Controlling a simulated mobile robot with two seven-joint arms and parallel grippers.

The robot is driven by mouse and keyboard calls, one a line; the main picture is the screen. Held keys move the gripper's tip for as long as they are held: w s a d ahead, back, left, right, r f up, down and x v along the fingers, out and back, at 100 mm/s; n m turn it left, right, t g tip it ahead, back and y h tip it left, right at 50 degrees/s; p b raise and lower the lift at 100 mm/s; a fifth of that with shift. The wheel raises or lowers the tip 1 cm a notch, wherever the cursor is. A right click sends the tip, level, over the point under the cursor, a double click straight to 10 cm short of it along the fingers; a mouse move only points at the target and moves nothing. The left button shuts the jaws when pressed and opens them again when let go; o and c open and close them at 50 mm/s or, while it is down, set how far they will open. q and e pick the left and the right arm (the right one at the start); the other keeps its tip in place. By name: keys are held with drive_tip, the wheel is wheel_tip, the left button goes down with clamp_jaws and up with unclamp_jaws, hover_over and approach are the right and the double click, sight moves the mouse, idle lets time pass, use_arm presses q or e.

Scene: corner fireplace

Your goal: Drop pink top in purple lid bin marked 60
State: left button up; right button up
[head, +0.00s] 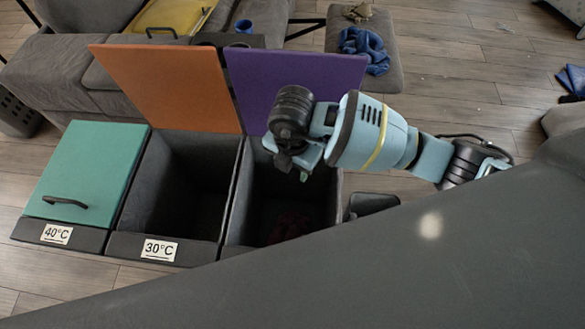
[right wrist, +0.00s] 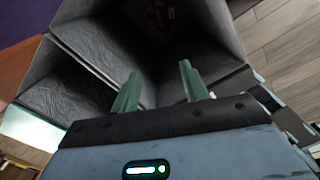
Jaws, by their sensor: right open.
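The purple lid (head: 262,80) stands open at the back of the right-hand bin (head: 262,190). That bin's front is hidden by a dark grey surface, so no 60 mark shows. A dark pinkish-red cloth (head: 290,224) lies in shadow at the bottom of the bin, probably the pink top. A reddish patch (right wrist: 155,18) also shows deep in the bin in the right wrist view. My right gripper (head: 295,164) is over the bin opening. Its green fingers (right wrist: 158,78) are apart with nothing between them. My left gripper is not in view.
The middle bin marked 30°C (head: 185,185) has its orange lid (head: 175,80) open. The left bin marked 40°C (head: 90,170) has its green lid shut. A grey sofa (head: 50,75) stands behind. A blue cloth (head: 365,48) lies on a grey ottoman (head: 390,72).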

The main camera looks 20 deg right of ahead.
wheel_tip(320, 180, up, 5)
drive_tip(key=shift+r, duration=0.2)
idle(0.4)
